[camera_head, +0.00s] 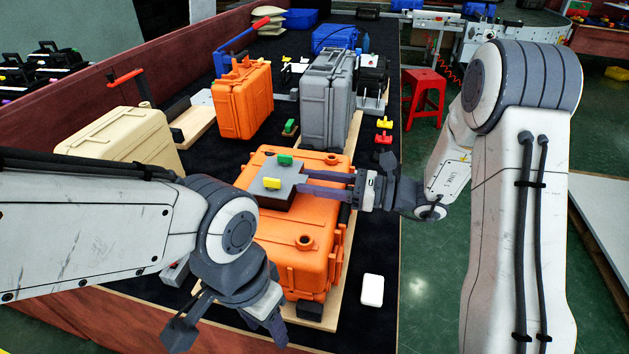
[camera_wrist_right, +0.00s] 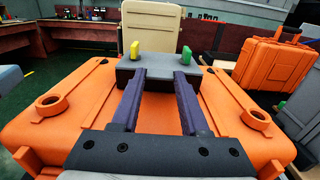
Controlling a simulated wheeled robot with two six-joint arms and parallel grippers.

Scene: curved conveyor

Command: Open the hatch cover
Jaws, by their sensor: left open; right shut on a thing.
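The hatch cover (camera_head: 268,189) is a dark grey plate with a yellow knob (camera_head: 271,183) and a green knob (camera_head: 286,160). It is at the top of the orange case (camera_head: 326,251) in the middle of the head view. In the right wrist view, the cover (camera_wrist_right: 158,67) lies across the far end of my fingers. Whether the cover is raised off the case is hard to tell. My left gripper (camera_head: 230,328) is open and empty, low at the case's front left.
A tan case (camera_head: 123,138) stands at the left. Another orange case (camera_head: 243,99) and a grey case (camera_head: 326,100) stand behind. Small yellow and red pieces (camera_head: 384,132) and a white block (camera_head: 372,290) lie right of the orange case. A red stool (camera_head: 424,98) stands beyond the table edge.

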